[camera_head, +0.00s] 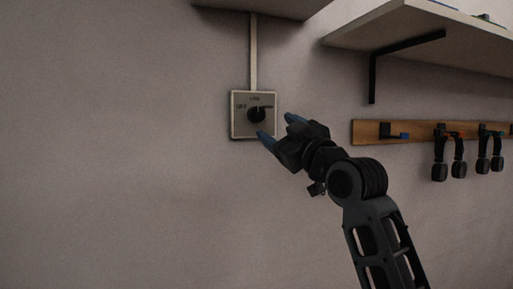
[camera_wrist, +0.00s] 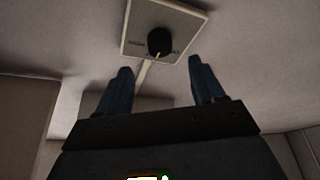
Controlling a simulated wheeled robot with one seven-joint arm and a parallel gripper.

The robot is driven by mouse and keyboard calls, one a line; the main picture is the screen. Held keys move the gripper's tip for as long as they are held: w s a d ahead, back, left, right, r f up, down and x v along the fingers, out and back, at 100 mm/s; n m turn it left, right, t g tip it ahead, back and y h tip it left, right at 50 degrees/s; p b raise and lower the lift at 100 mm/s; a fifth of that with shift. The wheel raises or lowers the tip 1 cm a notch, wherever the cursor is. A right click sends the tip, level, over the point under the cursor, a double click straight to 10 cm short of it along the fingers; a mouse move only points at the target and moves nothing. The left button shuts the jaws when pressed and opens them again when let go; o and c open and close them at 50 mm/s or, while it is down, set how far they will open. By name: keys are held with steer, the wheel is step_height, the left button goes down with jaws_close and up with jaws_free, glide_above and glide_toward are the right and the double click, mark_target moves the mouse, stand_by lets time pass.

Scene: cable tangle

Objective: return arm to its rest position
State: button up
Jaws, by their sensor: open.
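My gripper (camera_head: 278,127) is raised in front of the wall, its two blue fingers spread apart with nothing between them. In the wrist view my gripper (camera_wrist: 157,88) is also open and empty. A square pale switch plate (camera_head: 237,128) with a black rotary knob (camera_head: 257,114) is on the wall just beyond the fingertips. In the wrist view the knob (camera_wrist: 159,41) on its plate (camera_wrist: 184,22) lies ahead of the fingers, apart from them. My arm reaches up from the lower right.
A conduit (camera_head: 253,55) runs up from the plate to a shelf (camera_head: 262,6). Another shelf (camera_head: 420,38) with a black bracket (camera_head: 373,78) is at upper right. Below it is a wooden hook rail (camera_head: 363,132) with black hanging items (camera_head: 440,165). The wall at left is bare.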

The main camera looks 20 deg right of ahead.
steer(key=s+a+f+m+g+h, duration=0.1)
steer(key=s+f+m, duration=0.1)
steer(key=s+f, duration=0.65)
steer(key=s+a+f+m+g+h, duration=0.1)
steer(key=s+f+m+h, duration=0.2)
steer(key=f, duration=1)
steer(key=s+f+m, duration=0.2)
steer(key=s+f, duration=0.6)
steer(key=f, duration=0.3)
steer(key=s+f+m+g, duration=0.1)
steer(key=s+f+g, duration=0.1)
steer(key=s, duration=1.5)
steer(key=s+f+g, duration=0.2)
steer(key=s+f, duration=0.2)
steer(key=s, duration=1.4)
steer(key=shift+m+g+h, duration=0.3)
steer(key=shift+m, duration=0.1)
steer(key=shift+c, duration=0.3)
